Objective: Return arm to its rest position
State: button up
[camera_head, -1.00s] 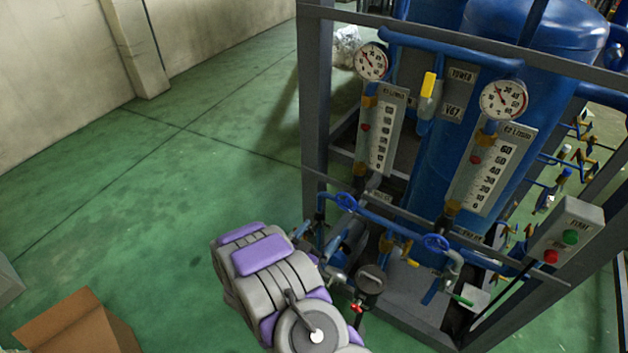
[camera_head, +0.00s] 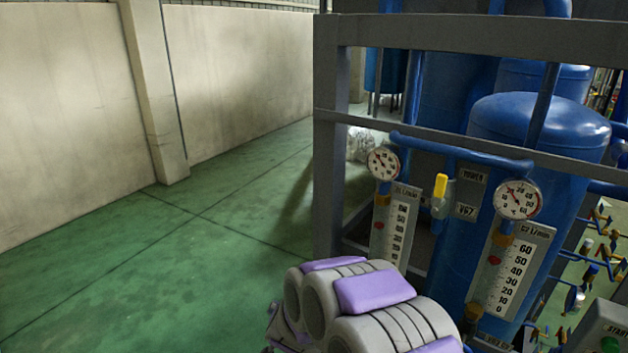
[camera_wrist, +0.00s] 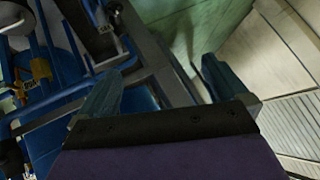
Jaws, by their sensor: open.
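My arm, grey with purple pads, shows at the bottom middle of the head view, in front of the grey-framed rig. My gripper (camera_wrist: 158,95) shows in the wrist view, with its two dark teal fingers spread wide apart. Nothing is between the fingers. The gripper itself is not visible in the head view. In the wrist view, the rig's frame and blue parts lie beyond the left finger, and green floor and a pale wall lie beyond the right finger.
The distillation rig stands at right with a grey frame (camera_head: 328,180), a blue tank (camera_head: 540,125), a yellow-handled valve (camera_head: 440,187) and two round gauges (camera_head: 383,164) (camera_head: 517,199). The green floor (camera_head: 200,270) at left is clear up to the pale wall (camera_head: 70,120).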

jog(key=s+d+r+n+g+y, duration=0.1)
jog(key=s+d+r+n+g, duration=0.1)
jog(key=s+r, duration=0.4)
jog(key=s+d+r+n+g+y, duration=0.2)
jog(key=s+r+g, duration=0.1)
jog(key=s, duration=0.5)
jog(key=s+d+r+g+h, duration=0.1)
jog(key=s+d+g, duration=0.1)
jog(key=s+d, duration=0.3)
jog(key=s+d+r+n+g+h+b, duration=0.1)
jog(key=s+d, duration=0.4)
jog(key=s, duration=0.8)
jog(key=s+d+r+g+h, duration=0.1)
jog(key=s+d+r+g, duration=0.2)
jog(key=s+d, duration=0.3)
jog(key=s, duration=0.3)
jog(key=shift+s+h+b, duration=0.2)
jog(key=shift+h+b, duration=0.1)
jog(key=shift+h, duration=0.1)
